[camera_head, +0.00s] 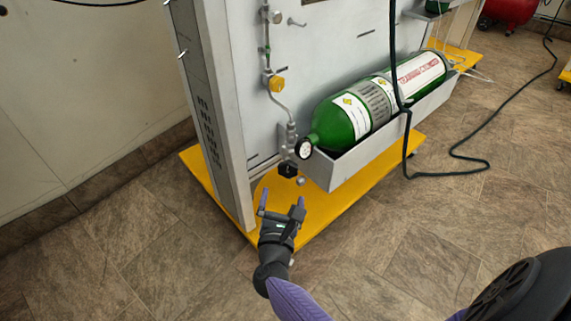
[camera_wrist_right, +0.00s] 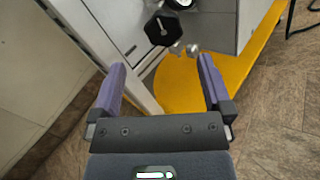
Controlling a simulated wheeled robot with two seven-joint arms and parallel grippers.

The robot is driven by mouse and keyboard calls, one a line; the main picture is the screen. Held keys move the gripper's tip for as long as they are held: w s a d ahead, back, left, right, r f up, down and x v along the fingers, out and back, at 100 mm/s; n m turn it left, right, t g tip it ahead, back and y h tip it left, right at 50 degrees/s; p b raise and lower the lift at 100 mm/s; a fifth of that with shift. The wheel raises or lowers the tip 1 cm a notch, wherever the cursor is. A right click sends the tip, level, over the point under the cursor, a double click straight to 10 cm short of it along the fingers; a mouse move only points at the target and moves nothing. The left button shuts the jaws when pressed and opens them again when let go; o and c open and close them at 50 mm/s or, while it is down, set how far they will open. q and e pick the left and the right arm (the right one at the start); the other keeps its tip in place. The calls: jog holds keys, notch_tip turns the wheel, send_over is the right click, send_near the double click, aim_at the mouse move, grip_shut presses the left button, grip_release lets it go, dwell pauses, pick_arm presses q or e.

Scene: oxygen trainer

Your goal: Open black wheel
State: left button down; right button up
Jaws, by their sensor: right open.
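The black wheel (camera_head: 287,170) is a small dark knob low on the grey panel, just below the pressure gauge. It also shows in the right wrist view (camera_wrist_right: 162,30) as a dark many-sided knob with a light centre mark, ahead of the fingers. My right gripper (camera_head: 281,204) is open and empty, below and in front of the wheel and apart from it. Its two purple fingers (camera_wrist_right: 161,80) stand wide apart in the right wrist view, with the wheel beyond their tips. My left gripper is not in view.
A pressure gauge (camera_head: 304,149) sits above the wheel. A green cylinder (camera_head: 338,122) lies in a grey tray (camera_head: 345,171) to the right. A yellow base plate (camera_head: 330,210) extends under the panel. A dark hose (camera_head: 455,174) lies on the tiled floor.

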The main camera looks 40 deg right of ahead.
aim_at(288, 172)
jog(key=x, duration=0.2)
jog(key=f+b+x, duration=0.1)
jog(key=x, duration=0.2)
jog(key=b+x, duration=0.1)
jog(key=x, duration=0.1)
jog(key=shift+w+d+f, duration=0.25)
jog(key=shift+d+f, duration=0.05)
jog(key=shift+b+x, duration=0.55)
jog(key=shift+x, duration=0.55)
jog(key=shift+d+r, duration=0.15)
jog(key=shift+r, duration=0.1)
jog(key=c, duration=1.2)
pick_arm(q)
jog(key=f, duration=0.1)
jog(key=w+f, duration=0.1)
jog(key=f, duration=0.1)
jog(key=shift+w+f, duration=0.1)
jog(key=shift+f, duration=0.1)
pick_arm(e)
jog(key=shift+o, duration=0.2)
